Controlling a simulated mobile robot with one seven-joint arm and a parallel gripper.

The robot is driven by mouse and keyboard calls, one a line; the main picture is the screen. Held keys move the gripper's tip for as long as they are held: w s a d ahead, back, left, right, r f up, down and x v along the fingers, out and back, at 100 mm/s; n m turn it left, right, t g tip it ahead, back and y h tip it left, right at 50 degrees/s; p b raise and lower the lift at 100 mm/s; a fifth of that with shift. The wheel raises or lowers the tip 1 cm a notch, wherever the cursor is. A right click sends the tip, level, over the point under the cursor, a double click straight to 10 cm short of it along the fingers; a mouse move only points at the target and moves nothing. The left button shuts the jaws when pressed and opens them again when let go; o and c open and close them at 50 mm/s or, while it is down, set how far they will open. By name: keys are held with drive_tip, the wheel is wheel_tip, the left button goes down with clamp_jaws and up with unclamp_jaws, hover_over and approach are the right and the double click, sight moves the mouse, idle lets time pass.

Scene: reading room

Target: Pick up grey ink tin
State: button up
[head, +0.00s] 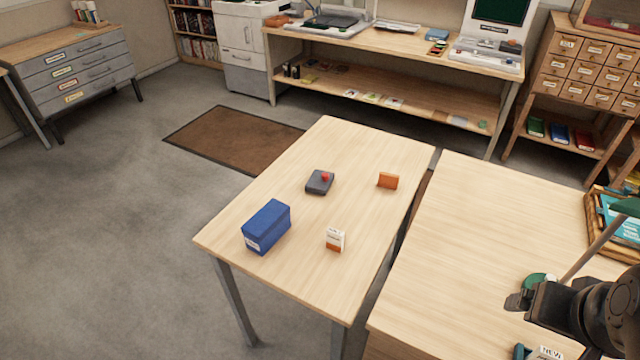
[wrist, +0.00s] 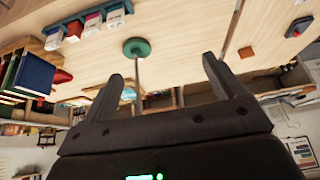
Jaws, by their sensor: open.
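A flat dark grey tin (head: 317,187) with a small red knob or spot on top lies on the middle of the left wooden table (head: 290,280). What looks like the same tin (wrist: 299,27) shows at the top right of the wrist view. My gripper (head: 516,300) is at the lower right of the head view, over the right table and well apart from the tin. In the wrist view my gripper (wrist: 162,68) has its two fingers spread, with nothing held between them.
A blue box (head: 266,227), a white and orange carton (head: 335,240) and an orange block (head: 388,181) share the left table. A narrow gap separates it from the right table (head: 480,220). A green lamp base (wrist: 137,47) with its rod stands near my gripper.

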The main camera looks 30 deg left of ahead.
drive_tip(key=shift+o, duration=0.2)
drive_tip(key=w+a+r, duration=0.4)
drive_tip(key=w, duration=0.5)
drive_tip(key=w+a+r, duration=0.1)
drive_tip(key=w+a, duration=1)
drive_tip(key=w, duration=0.4)
drive_tip(key=n+g, duration=0.1)
drive_tip(key=n, duration=0.1)
hover_over(320, 180)
drive_tip(key=s, duration=0.2)
drive_tip(key=shift+y, duration=0.3)
drive_tip(key=f, duration=2.8)
drive_tip(key=shift+s+d, duration=0.15)
drive_tip(key=shift+s, duration=0.05)
drive_tip(key=shift+x, duration=2.9)
drive_tip(key=shift+s, duration=0.1)
